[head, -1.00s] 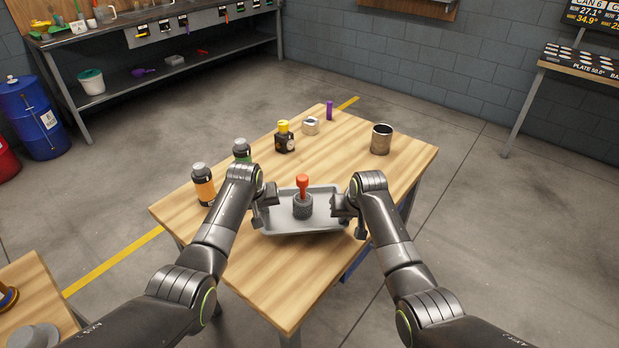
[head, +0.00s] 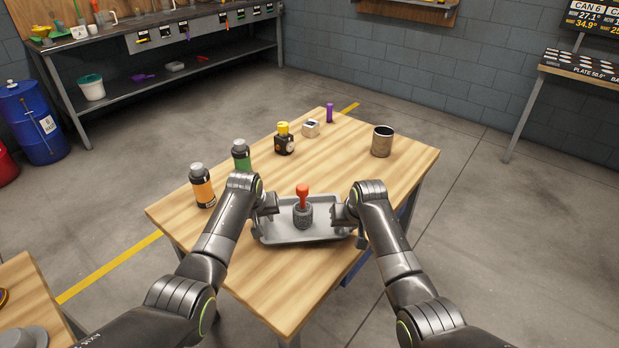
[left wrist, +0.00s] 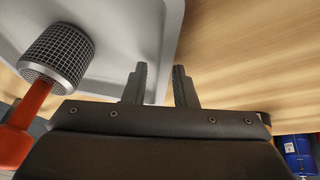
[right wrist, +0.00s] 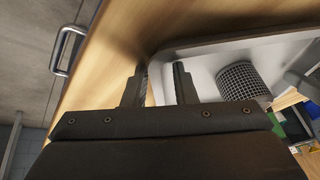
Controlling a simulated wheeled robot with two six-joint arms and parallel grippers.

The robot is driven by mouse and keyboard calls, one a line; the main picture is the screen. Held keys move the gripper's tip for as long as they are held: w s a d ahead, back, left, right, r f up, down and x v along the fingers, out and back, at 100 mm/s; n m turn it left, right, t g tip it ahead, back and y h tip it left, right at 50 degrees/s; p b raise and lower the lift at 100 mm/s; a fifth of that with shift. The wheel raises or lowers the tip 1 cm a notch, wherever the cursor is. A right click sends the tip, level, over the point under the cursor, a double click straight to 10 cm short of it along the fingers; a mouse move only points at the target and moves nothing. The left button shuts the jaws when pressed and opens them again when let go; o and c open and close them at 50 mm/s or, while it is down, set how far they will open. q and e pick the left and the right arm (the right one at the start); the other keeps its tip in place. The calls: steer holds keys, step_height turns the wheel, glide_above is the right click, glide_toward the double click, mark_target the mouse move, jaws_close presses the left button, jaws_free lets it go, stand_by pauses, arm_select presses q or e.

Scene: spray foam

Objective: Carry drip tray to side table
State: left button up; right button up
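The grey drip tray (head: 275,233) is over the near part of the wooden table (head: 262,281). A dark, mesh-textured cylinder with a red top (head: 303,192) stands upright in it. My left gripper (head: 268,211) is at the tray's left end and my right gripper (head: 342,217) at its right end. In the right wrist view the rim (right wrist: 160,62) also lies between the fingers. Whether the tray touches the table is unclear.
Orange (head: 202,188) and green (head: 241,156) bottles stand left of the tray. A yellow-capped bottle (head: 284,140), white block (head: 311,128), purple cylinder (head: 330,113) and metal cup (head: 381,142) stand farther back. Another wooden table (head: 38,292) is at lower left. The floor right is open.

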arm_select(q)
steer(key=shift+r, duration=0.1)
steer(key=v, duration=1.1)
steer(key=shift+s+r, duration=0.2)
steer(key=shift+r, duration=0.1)
arm_select(e)
steer(key=v, duration=1.2)
arm_select(q)
steer(key=shift+s, duration=0.1)
arm_select(e)
steer(key=shift+f, duration=0.1)
